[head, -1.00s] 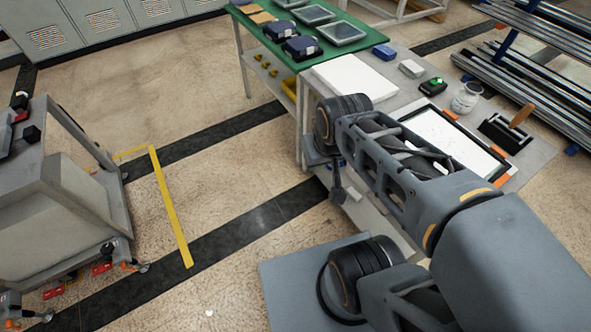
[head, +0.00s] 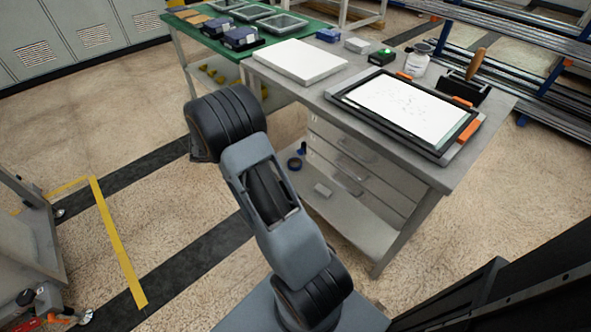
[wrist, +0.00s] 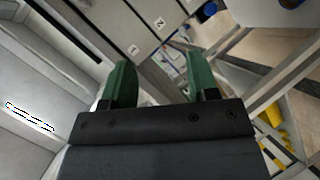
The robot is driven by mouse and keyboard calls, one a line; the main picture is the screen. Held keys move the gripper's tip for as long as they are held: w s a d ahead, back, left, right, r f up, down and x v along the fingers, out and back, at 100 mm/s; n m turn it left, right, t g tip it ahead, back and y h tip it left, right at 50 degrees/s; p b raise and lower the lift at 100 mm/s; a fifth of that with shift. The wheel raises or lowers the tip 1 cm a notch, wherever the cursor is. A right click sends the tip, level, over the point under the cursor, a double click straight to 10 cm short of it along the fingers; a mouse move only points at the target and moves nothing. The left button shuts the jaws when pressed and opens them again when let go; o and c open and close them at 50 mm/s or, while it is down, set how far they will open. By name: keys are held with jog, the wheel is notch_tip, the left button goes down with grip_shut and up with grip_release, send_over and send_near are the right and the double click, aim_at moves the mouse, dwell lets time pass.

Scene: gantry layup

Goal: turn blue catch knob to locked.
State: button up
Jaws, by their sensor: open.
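I cannot pick out the blue catch knob with certainty in either view. Numbered drawer fronts (wrist: 142,36) lie beyond the fingers. In the head view my arm hides the gripper.
The bench holds a white slab (head: 294,58), a black-framed white panel (head: 400,105) with orange clamps, a jar (head: 417,62) and a wooden-handled tool (head: 475,64). A green-topped table (head: 210,42) stands behind. Pipe racks are at upper right. Floor at left is open beside a grey cart (head: 28,230).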

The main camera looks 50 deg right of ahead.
aim_at(299, 153)
jog(key=w+d+f+m+t+h+b, duration=0.1)
jog(key=w+d+f+h+b, duration=0.15)
jog(key=f, duration=0.55)
jog(key=w+d+f+m+h+b, duration=0.1)
jog(key=w+d+f+h+b, duration=0.15)
jog(key=f, duration=0.65)
jog(key=shift+h, duration=0.3)
jog(key=b+x, duration=0.2)
jog(key=x, duration=1)
jog(key=shift+s+d+r, duration=0.1)
jog(key=shift+d, duration=0.05)
jog(key=shift+b+x, duration=0.35)
jog(key=shift+x, duration=0.45)
jog(key=c, duration=0.9)
